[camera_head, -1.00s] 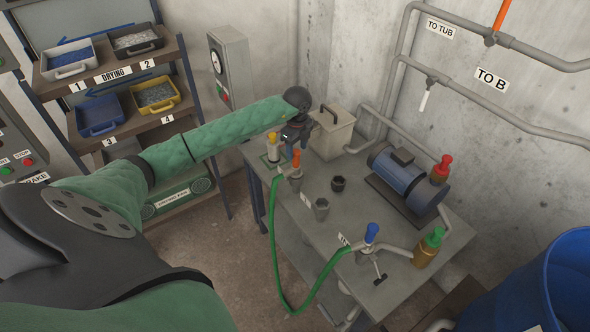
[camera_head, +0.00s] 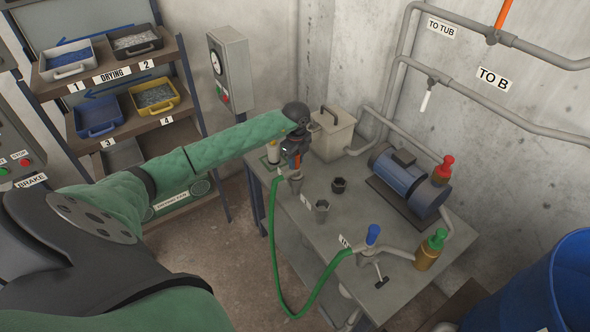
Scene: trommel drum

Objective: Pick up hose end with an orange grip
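The green hose (camera_head: 273,220) hangs off the front of the grey workbench in a loop. Its end with the orange grip (camera_head: 296,161) stands at the bench's left end, above a grey cup-like holder (camera_head: 296,184). My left gripper (camera_head: 293,158) points down at the orange grip and covers most of it; only a little orange shows. Whether the fingers are closed on it is too small and hidden to tell. My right gripper is out of view.
A blue barrel (camera_head: 570,285) is at right.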

